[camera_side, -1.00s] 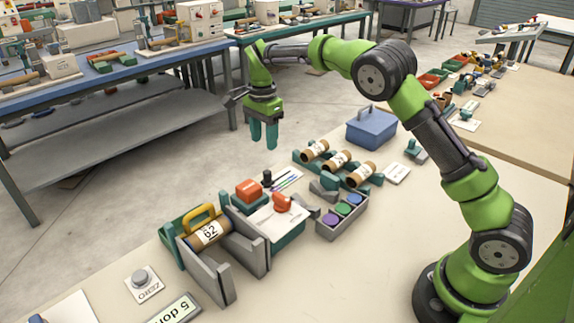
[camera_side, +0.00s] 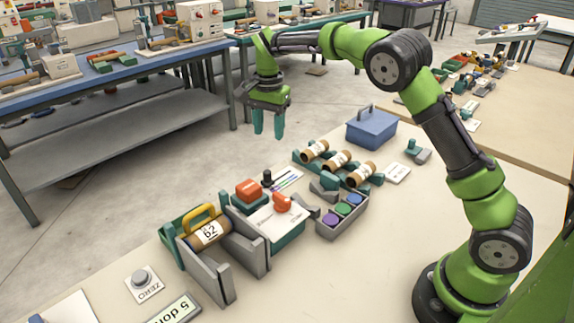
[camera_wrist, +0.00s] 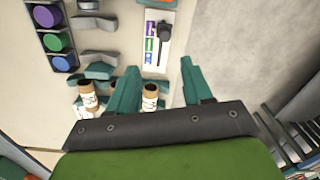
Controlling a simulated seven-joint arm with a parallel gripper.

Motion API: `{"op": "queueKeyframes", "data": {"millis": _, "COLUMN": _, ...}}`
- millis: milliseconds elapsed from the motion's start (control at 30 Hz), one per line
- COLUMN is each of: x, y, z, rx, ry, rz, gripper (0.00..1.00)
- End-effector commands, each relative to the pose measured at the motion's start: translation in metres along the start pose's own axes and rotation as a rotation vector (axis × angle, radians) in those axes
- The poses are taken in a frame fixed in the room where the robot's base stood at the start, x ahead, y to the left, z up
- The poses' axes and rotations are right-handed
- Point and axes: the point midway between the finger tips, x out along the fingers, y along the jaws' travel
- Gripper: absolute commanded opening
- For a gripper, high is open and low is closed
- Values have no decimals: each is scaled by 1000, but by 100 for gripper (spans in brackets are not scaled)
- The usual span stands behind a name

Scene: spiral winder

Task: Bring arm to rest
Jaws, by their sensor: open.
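My gripper (camera_side: 268,123) hangs in the air beyond the far edge of the worktable, fingers pointing down, with nothing between them. In the wrist view its two teal fingers (camera_wrist: 158,90) are spread apart. A brown tube marked 62 (camera_side: 210,232) lies in the grey and green winder (camera_side: 221,281) at the front left of the table. Several other brown tubes (camera_side: 337,160) lie in a teal rack at the back. Some of these tubes also show in the wrist view (camera_wrist: 88,97), below the gripper.
A grey tray (camera_side: 343,221) holds purple, green and blue round pieces. A blue box (camera_side: 371,128) stands behind the tube rack. A teal tray with paper and an orange stamp (camera_side: 282,202) sits mid-table. A ZERO button (camera_side: 140,278) is at front left. The table's right part is bare.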

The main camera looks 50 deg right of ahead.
Motion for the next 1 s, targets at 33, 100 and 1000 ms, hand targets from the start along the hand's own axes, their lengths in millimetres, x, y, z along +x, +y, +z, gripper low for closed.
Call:
{"op": "queueKeyframes", "data": {"millis": 33, "x": -8, "y": 11, "z": 2, "rx": -64, "ry": -8, "rz": -24, "gripper": 50}}
{"op": "queueKeyframes", "data": {"millis": 100, "x": -18, "y": 28, "z": 8, "rx": -167, "ry": -17, "rz": -64, "gripper": 50}}
{"op": "queueKeyframes", "data": {"millis": 1000, "x": -76, "y": 266, "z": 130, "rx": -888, "ry": 281, "rz": -560, "gripper": 50}}
